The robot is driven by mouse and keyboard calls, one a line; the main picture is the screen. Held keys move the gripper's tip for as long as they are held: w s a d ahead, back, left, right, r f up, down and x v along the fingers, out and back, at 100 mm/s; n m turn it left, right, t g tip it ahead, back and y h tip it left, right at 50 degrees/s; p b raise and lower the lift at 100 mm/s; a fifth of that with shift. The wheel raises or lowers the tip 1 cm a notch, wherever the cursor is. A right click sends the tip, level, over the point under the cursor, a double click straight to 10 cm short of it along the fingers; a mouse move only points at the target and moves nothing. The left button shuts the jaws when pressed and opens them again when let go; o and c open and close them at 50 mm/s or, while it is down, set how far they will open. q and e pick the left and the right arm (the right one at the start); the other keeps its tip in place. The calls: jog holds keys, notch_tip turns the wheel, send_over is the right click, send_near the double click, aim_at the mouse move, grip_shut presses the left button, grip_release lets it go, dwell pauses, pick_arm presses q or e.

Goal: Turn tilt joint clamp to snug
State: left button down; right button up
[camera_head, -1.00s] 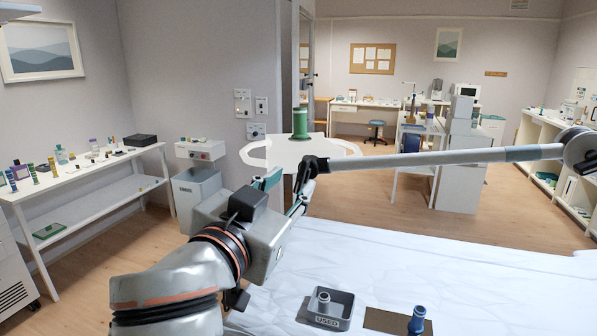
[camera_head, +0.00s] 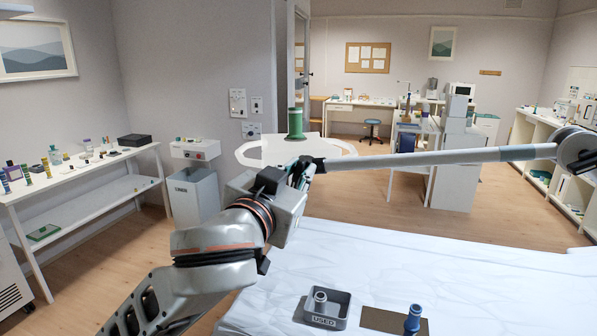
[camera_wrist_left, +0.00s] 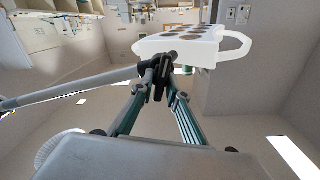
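The tilt joint clamp (camera_wrist_left: 158,80) is a small black piece where the grey pole meets the white lamp-like head (camera_head: 275,152). In the head view it is mostly hidden behind my left gripper (camera_head: 298,170), which reaches it from the near side. In the left wrist view the two teal fingers of my left gripper (camera_wrist_left: 160,88) converge with their tips on either side of the black clamp, and they look closed on it. The exact contact is too small to see clearly. My right gripper is not in view.
The grey pole (camera_head: 440,158) runs right from the joint to a round hinge. A white-covered couch (camera_head: 400,255) lies below, bearing a grey tray marked USED (camera_head: 340,318) and a blue bottle-like piece (camera_head: 413,320). A white shelf table (camera_head: 85,175) stands at the left.

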pick_arm(q)
jog(key=shift+m, duration=0.3)
jog(key=m, duration=0.3)
jog(key=shift+d+f, duration=0.1)
jog(key=shift+d, duration=0.1)
jog(key=m, duration=0.5)
jog(key=shift+s+d+f, duration=0.1)
jog(key=shift+f, duration=0.05)
dwell(0.4)
jog(key=c, duration=2)
grip_release()
jog(key=shift+o, duration=0.2)
jog(key=v, duration=0.7)
jog(key=shift+s, duration=0.25)
